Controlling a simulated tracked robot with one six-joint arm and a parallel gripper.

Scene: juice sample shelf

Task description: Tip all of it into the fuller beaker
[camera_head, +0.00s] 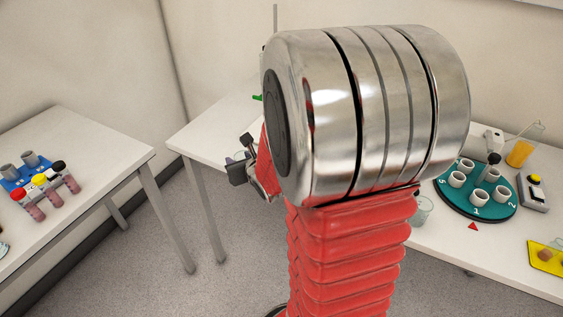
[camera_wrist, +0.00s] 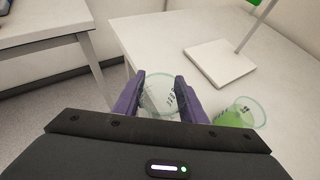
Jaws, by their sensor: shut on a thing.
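In the wrist view my gripper (camera_wrist: 161,82) is shut on a clear beaker (camera_wrist: 158,98) with dark graduation marks, one purple finger on each side. I cannot tell what it holds or whether it touches the table. A beaker of green liquid (camera_wrist: 238,114) is to its right, partly cut off by my gripper body. In the head view my gripper (camera_head: 243,163) is left of my arm, over the edge of the back table. A tilted-looking beaker of orange juice (camera_head: 520,152) stands at the right. A clear beaker (camera_head: 422,209) beside my arm looks empty.
A white stand base with a pole (camera_wrist: 220,62) is behind the green beaker. A left table (camera_head: 100,150) holds capped tubes.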

